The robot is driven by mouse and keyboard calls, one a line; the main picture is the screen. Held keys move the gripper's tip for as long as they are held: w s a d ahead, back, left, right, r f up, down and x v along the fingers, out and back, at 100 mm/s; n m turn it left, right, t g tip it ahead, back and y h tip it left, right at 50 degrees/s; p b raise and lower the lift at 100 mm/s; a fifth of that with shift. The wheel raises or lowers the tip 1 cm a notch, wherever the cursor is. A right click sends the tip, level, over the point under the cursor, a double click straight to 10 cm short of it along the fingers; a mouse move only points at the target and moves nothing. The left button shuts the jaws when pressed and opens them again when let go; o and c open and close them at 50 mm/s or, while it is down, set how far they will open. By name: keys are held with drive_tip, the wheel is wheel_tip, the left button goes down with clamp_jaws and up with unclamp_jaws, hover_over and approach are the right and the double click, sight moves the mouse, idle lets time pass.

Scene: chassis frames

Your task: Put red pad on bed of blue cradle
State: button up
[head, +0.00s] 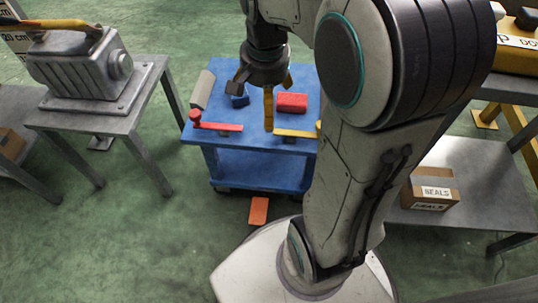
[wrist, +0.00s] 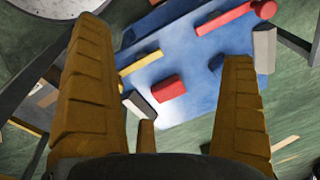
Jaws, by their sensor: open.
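The red pad (head: 292,102), a small red block, lies on the blue cart top toward the back right. In the wrist view the red pad (wrist: 168,90) shows whole between my fingers but beyond them. A small darker blue piece (head: 238,99), which looks like the blue cradle, sits on the cart left of the pad. Its bed cannot be made out. In the wrist view the blue piece (wrist: 215,66) is partly hidden by the right finger. My gripper (head: 276,98) is open and empty above the cart, apart from the pad. Its yellow fingers (wrist: 163,42) are spread wide.
On the blue cart top (head: 255,125) are a red lever (head: 217,126), a yellow lever (head: 292,133) and a grey block (head: 203,88). Another pale block (wrist: 140,105) lies beside the pad. An orange piece (head: 259,210) lies on the floor. Metal tables (head: 135,105) flank the cart.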

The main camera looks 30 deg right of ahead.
drive_tip(key=s+a+f+n, duration=0.1)
drive_tip(key=s+a+n, duration=0.2)
drive_tip(key=s+n, duration=0.2)
drive_tip(key=s+a+f+n+t, duration=0.1)
drive_tip(key=s+a+n, duration=0.2)
drive_tip(key=s+n, duration=0.2)
drive_tip(key=shift+s, duration=1.25)
drive_tip(key=shift+r, duration=0.15)
drive_tip(key=w+a+r+t+p, duration=0.1)
drive_tip(key=w+r+p, duration=0.1)
drive_tip(key=r+p, duration=0.75)
drive_tip(key=w+a+r+t+p, duration=0.1)
drive_tip(key=w+r+p, duration=0.2)
drive_tip(key=r+p, duration=0.7)
drive_tip(key=d+p+v, duration=0.2)
drive_tip(key=p+v, duration=0.8)
drive_tip(key=v, duration=0.3)
drive_tip(key=shift+g+p, duration=0.35)
drive_tip(key=shift+g, duration=0.05)
drive_tip(key=shift+d, duration=0.15)
